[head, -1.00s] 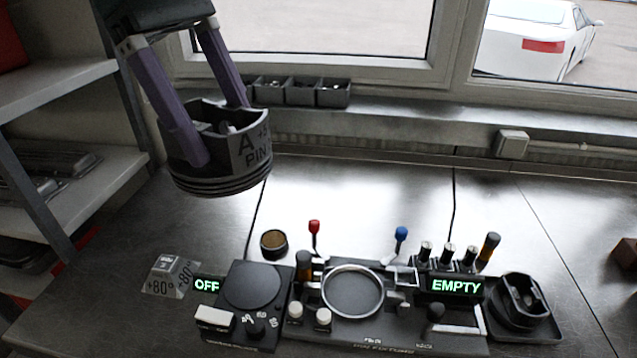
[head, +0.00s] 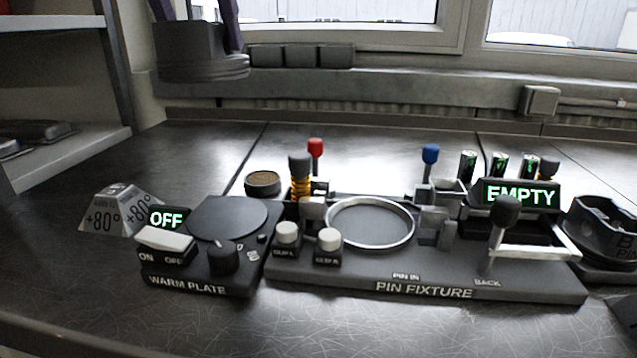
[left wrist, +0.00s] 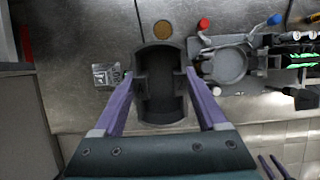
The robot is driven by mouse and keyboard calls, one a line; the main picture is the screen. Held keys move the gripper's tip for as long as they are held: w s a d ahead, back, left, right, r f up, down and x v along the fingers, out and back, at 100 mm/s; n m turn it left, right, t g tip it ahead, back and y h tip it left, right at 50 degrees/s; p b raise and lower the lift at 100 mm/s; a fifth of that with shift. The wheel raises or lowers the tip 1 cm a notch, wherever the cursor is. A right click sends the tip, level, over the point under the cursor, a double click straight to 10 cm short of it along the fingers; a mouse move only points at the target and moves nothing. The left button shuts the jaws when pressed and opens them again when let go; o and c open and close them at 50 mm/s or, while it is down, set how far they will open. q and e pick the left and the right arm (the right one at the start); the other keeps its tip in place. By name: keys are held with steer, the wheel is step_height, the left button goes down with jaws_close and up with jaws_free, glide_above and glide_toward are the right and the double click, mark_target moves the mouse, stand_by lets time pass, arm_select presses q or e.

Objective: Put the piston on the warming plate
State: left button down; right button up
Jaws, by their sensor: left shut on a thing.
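My left gripper (head: 208,32) is shut on the piston (head: 203,68), a dark grey ringed cylinder, at the top left of the head view. The piston looks upright and is held in the air above the bench. In the left wrist view, the piston (left wrist: 158,112) sits between the two purple fingers. The warming plate (head: 228,216) is a round dark disc on a black unit labelled WARM PLATE, its display reading OFF. The piston seems to hide it in the left wrist view. Purple parts, seemingly my right gripper (left wrist: 274,166), show at that view's lower right.
The pin fixture (head: 425,270) stands right of the plate, with red and blue levers, a ring and an EMPTY display. A +80° sign (head: 115,212) is at left. A second dark part (head: 600,228) sits far right. The front left bench is clear.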

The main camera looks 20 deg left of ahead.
arm_select(q)
step_height(320, 180, down, 18)
steer(key=shift+f+b, duration=0.2)
steer(key=shift+b, duration=0.2)
jaws_free()
steer(key=v, duration=1.2)
